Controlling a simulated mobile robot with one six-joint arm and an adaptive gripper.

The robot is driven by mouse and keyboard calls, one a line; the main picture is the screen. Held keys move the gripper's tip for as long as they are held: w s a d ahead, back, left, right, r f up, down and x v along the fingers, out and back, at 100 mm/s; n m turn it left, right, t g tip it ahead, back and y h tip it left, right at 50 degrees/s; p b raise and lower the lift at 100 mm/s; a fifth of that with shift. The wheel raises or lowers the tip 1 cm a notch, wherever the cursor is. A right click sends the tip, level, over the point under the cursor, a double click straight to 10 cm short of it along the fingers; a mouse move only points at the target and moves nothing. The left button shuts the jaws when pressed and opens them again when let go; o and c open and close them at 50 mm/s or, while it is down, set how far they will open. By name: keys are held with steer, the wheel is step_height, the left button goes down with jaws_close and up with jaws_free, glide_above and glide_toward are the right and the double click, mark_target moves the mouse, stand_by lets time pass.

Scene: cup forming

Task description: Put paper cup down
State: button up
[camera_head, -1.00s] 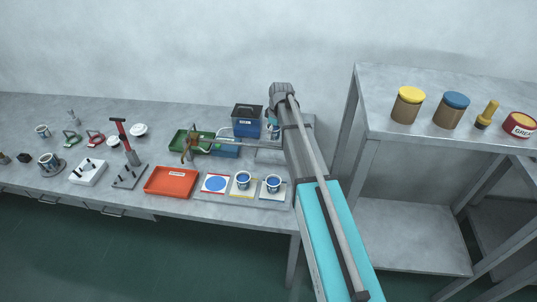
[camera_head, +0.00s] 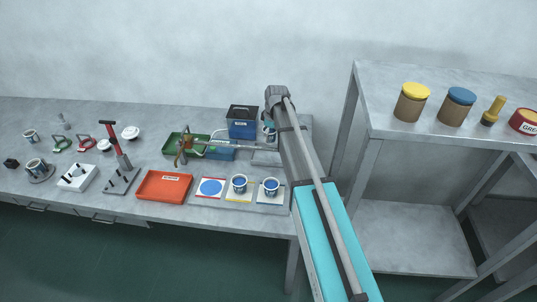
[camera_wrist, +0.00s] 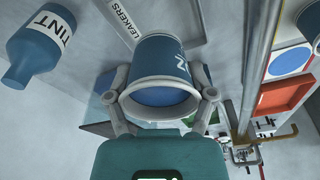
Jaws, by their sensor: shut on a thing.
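A blue paper cup (camera_wrist: 150,58) with a pale rim and white lettering is between the two grey fingers of my gripper (camera_wrist: 160,95) in the wrist view. The fingers are shut on it from both sides, near the rim. Its opening faces the wrist camera and shows a blue inside. Whether its base touches anything cannot be told. In the head view my arm hides most of the gripper and the held cup. Two similar cups stand upright on mats there, one on a yellow-edged mat (camera_head: 239,184) and one on a white mat (camera_head: 271,186).
A red-edged mat with a blue disc (camera_head: 211,188) is bare. Beside it lies an orange tray (camera_head: 163,186). A dark-lidded blue box (camera_head: 242,123) stands at the back. In the wrist view, a blue TINT bottle (camera_wrist: 40,48) and a LEAKERS-labelled frame (camera_wrist: 118,20) are near the held cup.

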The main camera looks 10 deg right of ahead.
steer(key=b, duration=0.5)
glide_above(268, 157)
steer(key=shift+s+d+f, duration=0.1)
steer(key=shift+d+f, duration=0.05)
steer(key=shift+f, duration=1.15)
steer(key=shift+d+f, duration=0.15)
steer(key=shift+f, duration=1.15)
steer(key=shift+f, duration=0.1)
steer(key=shift+f+b, duration=1.65)
steer(key=shift+f, duration=0.1)
steer(key=shift+f, duration=0.2)
steer(key=o, duration=0.8)
steer(key=shift+r, duration=0.15)
steer(key=r+p, duration=0.4)
steer(key=d+r+p, duration=0.1)
steer(key=r+p, duration=0.3)
steer(key=s+r+p, duration=0.1)
steer(key=r+p, duration=0.3)
steer(key=shift+d, duration=0.2)
steer(key=shift+s, duration=0.15)
steer(key=s+m, duration=0.3)
steer(key=s, duration=0.6)
steer(key=s+a+m+h, duration=0.1)
steer(key=s+m, duration=0.2)
steer(key=s, duration=0.6)
steer(key=s+m+g, duration=0.1)
steer(key=s+m, duration=0.3)
steer(key=s, duration=0.6)
steer(key=shift+a+f, duration=0.1)
steer(key=shift+a, duration=0.05)
